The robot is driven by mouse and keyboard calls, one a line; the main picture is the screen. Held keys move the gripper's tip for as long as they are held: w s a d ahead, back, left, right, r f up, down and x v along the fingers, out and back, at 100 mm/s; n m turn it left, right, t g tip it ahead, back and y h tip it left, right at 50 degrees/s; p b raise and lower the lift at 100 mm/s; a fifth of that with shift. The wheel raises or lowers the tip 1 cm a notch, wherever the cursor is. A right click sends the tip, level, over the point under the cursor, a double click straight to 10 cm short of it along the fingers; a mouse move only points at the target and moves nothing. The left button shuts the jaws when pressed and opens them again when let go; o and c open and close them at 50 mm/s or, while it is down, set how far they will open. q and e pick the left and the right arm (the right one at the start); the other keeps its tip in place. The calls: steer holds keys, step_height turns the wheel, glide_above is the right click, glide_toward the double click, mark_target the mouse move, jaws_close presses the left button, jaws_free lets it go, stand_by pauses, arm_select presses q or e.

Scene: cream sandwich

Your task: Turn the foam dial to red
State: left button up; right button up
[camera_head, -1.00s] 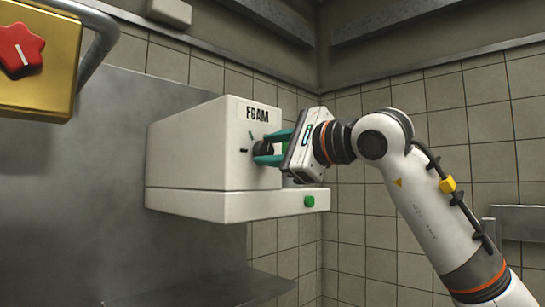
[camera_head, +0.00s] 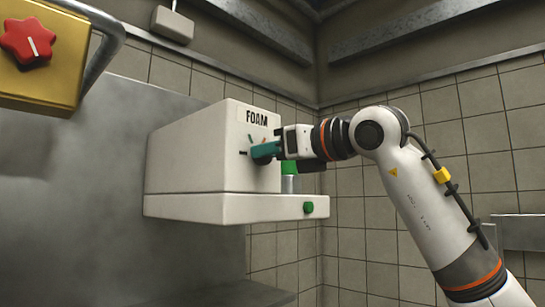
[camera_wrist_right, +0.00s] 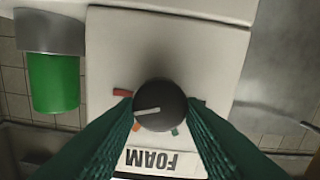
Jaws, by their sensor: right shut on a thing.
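The white foam machine (camera_head: 195,165) hangs out from the wall, with a FOAM label (camera_head: 257,116) on its front. My right gripper (camera_head: 263,151) is at the dial below the label, its teal fingers closed around it. The fingers hide most of the dial in the head view. In the right wrist view the round black dial (camera_wrist_right: 160,105) sits between the two fingers. Its white pointer line points left and slightly down, between a red mark (camera_wrist_right: 122,93) and an orange-red mark (camera_wrist_right: 137,126). A green mark (camera_wrist_right: 175,130) and a dark mark (camera_wrist_right: 198,103) are further round. My left gripper is out of view.
A green button (camera_head: 309,207) is on the machine's lower ledge. A yellow box with a red knob (camera_head: 27,41) and a grey pipe (camera_head: 103,45) are at the upper left. Tiled walls stand behind.

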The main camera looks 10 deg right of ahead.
steer(key=shift+f+m+b, duration=0.15)
steer(key=shift+m+b, duration=0.4)
steer(key=shift+m, duration=1.25)
steer(key=o, duration=1)
steer(key=shift+d, duration=0.1)
steer(key=b+v, duration=0.3)
steer(key=v, duration=0.9)
